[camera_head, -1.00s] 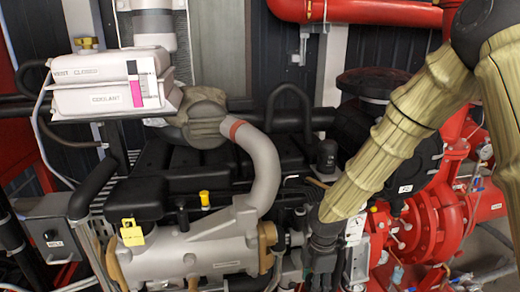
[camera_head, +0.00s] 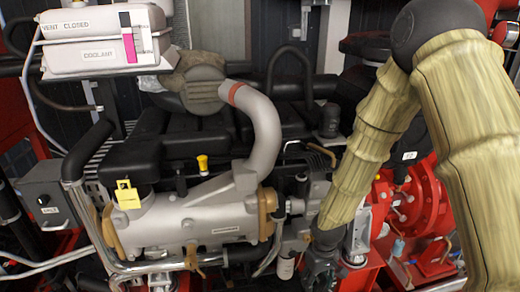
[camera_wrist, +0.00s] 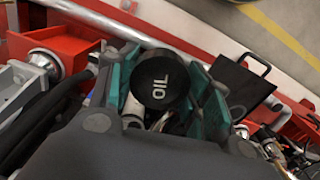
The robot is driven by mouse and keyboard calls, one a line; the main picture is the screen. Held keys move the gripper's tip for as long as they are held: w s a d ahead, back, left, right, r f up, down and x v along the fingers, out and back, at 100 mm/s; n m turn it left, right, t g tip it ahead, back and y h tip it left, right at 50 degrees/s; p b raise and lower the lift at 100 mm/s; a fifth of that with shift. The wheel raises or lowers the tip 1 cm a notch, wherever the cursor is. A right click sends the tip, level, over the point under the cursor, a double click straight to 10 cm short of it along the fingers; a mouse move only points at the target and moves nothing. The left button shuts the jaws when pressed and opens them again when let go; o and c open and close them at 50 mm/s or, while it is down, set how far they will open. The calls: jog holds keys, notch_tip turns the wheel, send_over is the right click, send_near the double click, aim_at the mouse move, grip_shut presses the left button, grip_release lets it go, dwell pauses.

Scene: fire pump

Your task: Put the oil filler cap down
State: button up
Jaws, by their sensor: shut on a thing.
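The oil filler cap (camera_wrist: 160,80) is a round black cap with white "OIL" lettering, facing the camera in the wrist view. My gripper (camera_wrist: 162,92) is shut on it, with a teal finger pad on either side. In the head view my gripper (camera_head: 320,272) is low, right of the grey engine block, and I cannot make out the cap there. In the wrist view a red frame and floor lie beyond the cap. I see no surface touching the cap.
The grey engine (camera_head: 190,220) with a yellow tag (camera_head: 127,195) stands left of my arm. Red pump parts (camera_head: 405,215) are at the right. The wrist view shows a black square tray-like piece (camera_wrist: 238,85), a red rail (camera_wrist: 60,45) and a yellow floor line (camera_wrist: 285,35).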

aim_at(318, 288)
jog(key=f+m, duration=0.2)
jog(key=f+m+b, duration=0.1)
jog(key=shift+s+d+f+m, duration=0.1)
jog(key=shift+s+d+m, duration=0.05)
jog(key=shift+d+m, duration=0.2)
